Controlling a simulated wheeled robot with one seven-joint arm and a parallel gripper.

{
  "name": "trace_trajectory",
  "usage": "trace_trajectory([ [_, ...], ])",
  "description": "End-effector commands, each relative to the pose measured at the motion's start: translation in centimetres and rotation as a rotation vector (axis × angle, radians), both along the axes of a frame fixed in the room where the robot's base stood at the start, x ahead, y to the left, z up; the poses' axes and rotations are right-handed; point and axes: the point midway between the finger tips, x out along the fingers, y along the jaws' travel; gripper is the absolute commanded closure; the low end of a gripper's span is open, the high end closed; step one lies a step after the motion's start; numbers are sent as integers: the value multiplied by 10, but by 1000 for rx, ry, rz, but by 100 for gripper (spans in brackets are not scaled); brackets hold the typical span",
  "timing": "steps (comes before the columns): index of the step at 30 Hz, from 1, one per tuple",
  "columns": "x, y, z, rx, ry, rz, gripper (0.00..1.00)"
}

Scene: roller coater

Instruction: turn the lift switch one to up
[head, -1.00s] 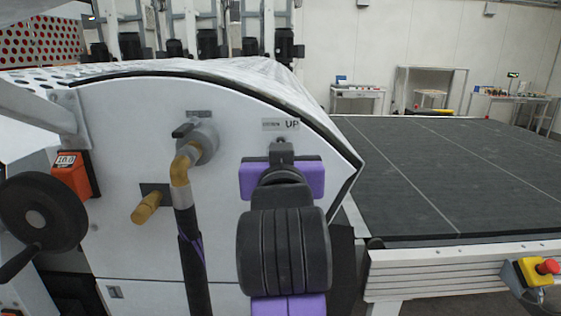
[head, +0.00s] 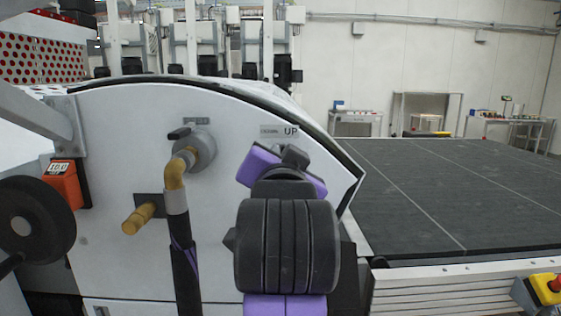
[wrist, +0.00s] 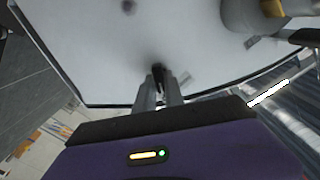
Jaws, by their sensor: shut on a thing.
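The lift switch (wrist: 159,74) is a small dark knob on the white machine side panel, seen in the wrist view between my fingers. In the head view it is mostly hidden behind my gripper (head: 292,153), just below the label plate (head: 279,131) that reads "UP" on its right half; the left half is too small to read surely. My gripper (wrist: 160,92) is shut on the switch knob. In the head view the gripper's purple body is tilted, its right side lower than its left.
Left of my arm, a grey valve (head: 196,148) with a brass elbow and a black hose stands out from the panel. A brass stub (head: 139,218), an orange counter box (head: 64,185) and a black handwheel (head: 32,222) are further left. A dark conveyor bed (head: 440,195) lies right.

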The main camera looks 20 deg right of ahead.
Motion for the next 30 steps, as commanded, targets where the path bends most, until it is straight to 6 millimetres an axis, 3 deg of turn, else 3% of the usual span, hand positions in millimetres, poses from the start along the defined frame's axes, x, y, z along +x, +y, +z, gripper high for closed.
trace_trajectory([
  [11, 0, 0, 0, 5, 0, 1, 100],
  [12, 0, 0, 0, 5, 0, 1, 79],
  [15, 0, 0, 0, 5, -1, 1, 65],
  [25, -2, 1, 0, 4, -2, 0, 65],
  [30, -21, 9, -1, 3, -3, 3, 65],
])
